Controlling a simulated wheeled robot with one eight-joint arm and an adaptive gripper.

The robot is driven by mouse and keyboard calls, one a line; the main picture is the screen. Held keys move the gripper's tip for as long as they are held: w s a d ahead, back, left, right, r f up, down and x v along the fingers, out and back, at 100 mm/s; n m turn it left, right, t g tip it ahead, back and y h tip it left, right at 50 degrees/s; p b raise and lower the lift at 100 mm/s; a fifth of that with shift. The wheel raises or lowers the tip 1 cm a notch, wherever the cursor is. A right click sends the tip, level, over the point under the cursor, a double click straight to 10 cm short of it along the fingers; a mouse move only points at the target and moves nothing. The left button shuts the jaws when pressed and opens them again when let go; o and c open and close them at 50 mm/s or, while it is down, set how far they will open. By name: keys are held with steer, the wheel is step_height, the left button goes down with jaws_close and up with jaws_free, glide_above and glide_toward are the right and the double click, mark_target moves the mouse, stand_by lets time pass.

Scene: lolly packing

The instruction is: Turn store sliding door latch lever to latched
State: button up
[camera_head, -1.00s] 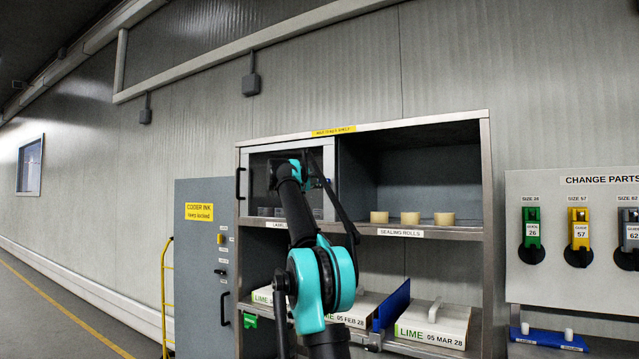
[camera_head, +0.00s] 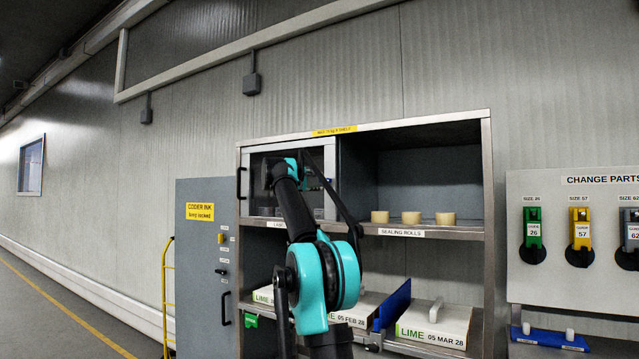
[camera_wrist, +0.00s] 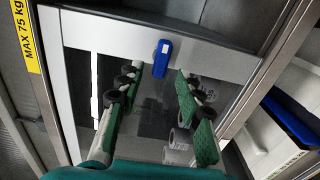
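The store's sliding door (camera_head: 328,172) is a light-framed glass panel over the upper left bay of the cabinet. In the wrist view its pale frame (camera_wrist: 215,58) crosses the picture, with a small blue latch lever (camera_wrist: 162,58) on it. The lever stands nearly along the picture's vertical, tilted slightly. My gripper (camera_wrist: 158,76) is open and empty, its two green-padded fingers on either side of the lever in the picture. Whether the fingertips reach the lever's depth I cannot tell. In the head view my arm hides the lever and the fingertips.
Rolls (camera_wrist: 178,138) show behind the glass. Three sealing rolls (camera_head: 411,218) stand on the open shelf to the right. White lime boxes (camera_head: 433,325) and a blue divider (camera_head: 393,303) are below. A grey coder ink cabinet (camera_head: 200,285) stands left; a change parts board (camera_head: 590,240) hangs right.

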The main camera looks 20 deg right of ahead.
steer(key=v, duration=0.9)
steer(key=shift+s+a, duration=0.1)
steer(key=s+f+m+g+y, duration=0.2)
steer(key=s+f, duration=0.3)
steer(key=f, duration=0.8)
steer(key=s+a+f+m+g+y, duration=0.15)
steer(key=s+f, duration=0.35)
steer(key=f, duration=0.7)
steer(key=s+f+m+g+y, duration=0.1)
steer(key=s+f+m+y, duration=0.15)
steer(key=s+f, duration=0.7)
steer(key=s+a+f+y, duration=0.2)
steer(key=s+a+f, duration=0.2)
steer(key=s+f, duration=0.4)
steer(key=s+a+f+m+g+y, duration=0.1)
steer(key=s+a+f+y, duration=0.2)
steer(key=s+f, duration=0.6)
steer(key=s+a+f+g+y, duration=0.1)
steer(key=s+a+f+y, duration=0.2)
steer(key=f, duration=1.5)
steer(key=s+a, duration=0.3)
steer(key=s, duration=0.2)
steer(key=shift+s+f+m, duration=0.25)
steer(key=shift+s+m, duration=0.15)
steer(key=shift+c, duration=0.5)
